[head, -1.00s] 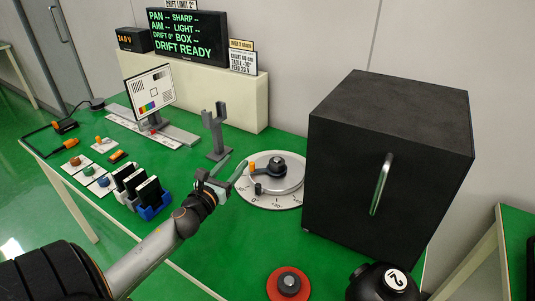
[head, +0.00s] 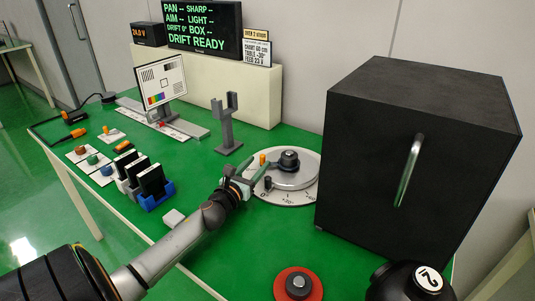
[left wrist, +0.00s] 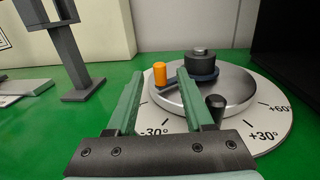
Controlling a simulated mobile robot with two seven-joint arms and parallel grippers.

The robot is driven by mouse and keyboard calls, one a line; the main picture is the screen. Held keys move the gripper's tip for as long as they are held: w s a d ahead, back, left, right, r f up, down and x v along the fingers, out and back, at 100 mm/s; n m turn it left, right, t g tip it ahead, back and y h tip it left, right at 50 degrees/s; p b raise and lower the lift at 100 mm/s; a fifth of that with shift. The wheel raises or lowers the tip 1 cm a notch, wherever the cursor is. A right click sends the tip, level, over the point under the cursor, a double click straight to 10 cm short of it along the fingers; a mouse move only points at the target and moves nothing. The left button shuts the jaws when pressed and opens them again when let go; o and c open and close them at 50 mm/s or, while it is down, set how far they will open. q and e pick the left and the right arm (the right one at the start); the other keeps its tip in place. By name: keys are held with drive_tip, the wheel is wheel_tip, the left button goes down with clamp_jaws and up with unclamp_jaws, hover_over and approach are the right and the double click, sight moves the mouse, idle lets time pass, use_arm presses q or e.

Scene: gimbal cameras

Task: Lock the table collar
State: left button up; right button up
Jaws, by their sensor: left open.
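The turntable (head: 303,181) is a silver disc on a white ring marked in degrees. On it sits a black collar (head: 289,160) with a lever ending in an upright orange peg (head: 263,159). In the left wrist view the orange peg (left wrist: 160,74) shows between the fingers, beyond their tips, with no visible contact. A short black post (left wrist: 215,106) stands at the disc's near edge, right of the right finger. My left gripper (head: 261,173) is open and empty at the turntable's left side; it also shows in the left wrist view (left wrist: 158,88). My right gripper is not in view.
A large black box (head: 415,150) stands close right of the turntable. A grey forked post (head: 228,130) stands behind left. A blue rack (head: 156,197) of black-and-white cards is left; a red disc (head: 298,287) lies in front. The display (head: 205,28) reads "DRIFT READY".

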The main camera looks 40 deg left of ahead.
use_arm(q)
drive_tip(key=shift+b+x, duration=0.3)
drive_tip(key=shift+x, duration=3.3)
clamp_jaws()
